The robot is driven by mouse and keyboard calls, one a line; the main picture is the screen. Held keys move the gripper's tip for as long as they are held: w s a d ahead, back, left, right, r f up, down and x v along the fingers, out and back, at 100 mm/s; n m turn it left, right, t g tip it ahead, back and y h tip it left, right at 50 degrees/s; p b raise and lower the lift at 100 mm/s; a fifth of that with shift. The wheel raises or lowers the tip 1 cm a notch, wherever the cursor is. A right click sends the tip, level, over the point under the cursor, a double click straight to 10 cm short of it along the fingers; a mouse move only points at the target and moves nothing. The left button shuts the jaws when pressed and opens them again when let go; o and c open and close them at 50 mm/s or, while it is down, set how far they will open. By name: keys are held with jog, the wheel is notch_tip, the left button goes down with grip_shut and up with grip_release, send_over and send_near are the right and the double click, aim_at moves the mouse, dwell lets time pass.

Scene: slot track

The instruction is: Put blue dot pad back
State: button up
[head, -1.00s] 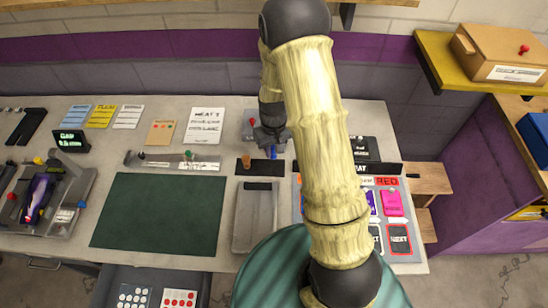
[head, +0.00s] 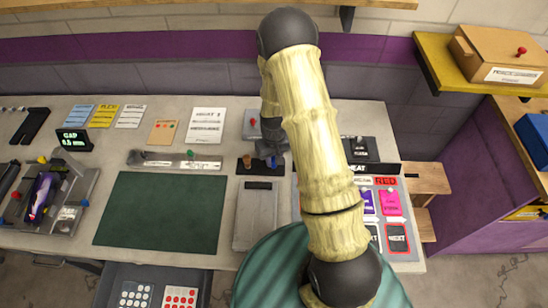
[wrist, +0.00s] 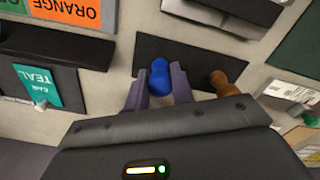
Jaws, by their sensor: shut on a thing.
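The blue dot pad (wrist: 160,77) shows as a blue rounded piece between the two fingers of my gripper (wrist: 159,88) in the wrist view. My gripper is shut on it. In the head view, the blue piece (head: 272,161) shows just below my gripper (head: 271,154), over the right part of a small black plate (head: 259,171). The same dark plate (wrist: 195,62) lies under it in the wrist view. I cannot tell whether the pad touches the plate. A brown knob-like pad (head: 247,162) stands on the plate's left part, close to my gripper; it also shows in the wrist view (wrist: 225,83).
A grey tray (head: 256,218) lies in front of the plate, with a green mat (head: 160,212) to its left. A metal bar (head: 180,163) lies left of the plate. A heat panel (head: 388,250) stands to the right, partly behind my arm.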

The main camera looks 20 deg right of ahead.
aim_at(274, 158)
jog(key=shift+f, duration=0.15)
jog(key=o, duration=1)
notch_tip(274, 158, up, 12)
jog(key=b, duration=0.2)
jog(key=shift+r+b, duration=0.2)
jog(key=shift+b, duration=0.2)
